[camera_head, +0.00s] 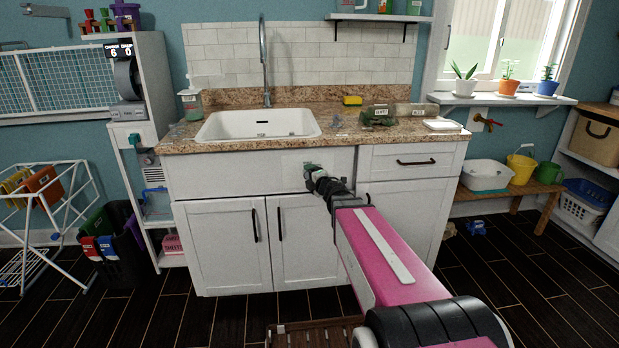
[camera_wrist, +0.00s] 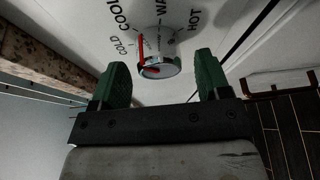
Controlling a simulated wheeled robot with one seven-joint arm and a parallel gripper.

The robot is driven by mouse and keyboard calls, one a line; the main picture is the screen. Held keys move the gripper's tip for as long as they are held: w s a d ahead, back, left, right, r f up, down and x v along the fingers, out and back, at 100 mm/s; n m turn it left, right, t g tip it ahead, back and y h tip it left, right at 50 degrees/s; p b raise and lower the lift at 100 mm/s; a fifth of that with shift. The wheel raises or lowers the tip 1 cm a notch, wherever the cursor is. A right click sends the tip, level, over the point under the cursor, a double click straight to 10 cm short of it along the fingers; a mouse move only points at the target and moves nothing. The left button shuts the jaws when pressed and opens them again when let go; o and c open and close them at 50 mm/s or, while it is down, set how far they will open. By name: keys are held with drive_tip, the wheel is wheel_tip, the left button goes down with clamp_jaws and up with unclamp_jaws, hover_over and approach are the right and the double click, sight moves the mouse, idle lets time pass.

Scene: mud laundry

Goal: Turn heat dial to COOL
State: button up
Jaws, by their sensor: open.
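The heat dial (camera_wrist: 163,66) is a round silvery knob with a red pointer, on a pale panel in the wrist view. The words COLD, COOL, WA (cut off) and HOT are printed around it. The pointer's upper end lies on the side of COLD and COOL; I cannot tell exactly which mark it meets. My gripper (camera_wrist: 162,72) is open, its green fingers on either side of the dial, with gaps showing. In the head view my gripper (camera_head: 315,176) is at the front of the sink cabinet (camera_head: 235,180), hiding the dial.
The granite countertop (camera_head: 360,131) with a white sink (camera_head: 258,124) juts above the panel. A drawer with a dark handle (camera_head: 416,162) is to the right. Cabinet doors with dark handles (camera_head: 279,223) are below. A drying rack (camera_head: 45,215) stands at left, and a bench (camera_head: 535,187) at right.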

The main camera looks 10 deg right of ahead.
drive_tip(key=v, duration=1)
drive_tip(key=shift+d, duration=0.1)
drive_tip(key=s+d+f+m+g+h, duration=0.1)
drive_tip(key=d+f+m+g+h, duration=0.3)
drive_tip(key=m, duration=0.4)
drive_tip(key=s+d+f+m+g+h, duration=0.1)
drive_tip(key=d+f+m+h, duration=0.3)
drive_tip(key=f+m+h, duration=0.3)
drive_tip(key=s+a+f+m+g+y, duration=0.4)
drive_tip(key=s+a+f+m+g, duration=0.2)
drive_tip(key=s+g, duration=0.5)
wheel_tip(320, 180, down, 3)
drive_tip(key=s+m, duration=0.2)
drive_tip(key=shift+s+a+y, duration=0.2)
drive_tip(key=shift+s+y, duration=0.1)
drive_tip(key=shift+s, duration=0.1)
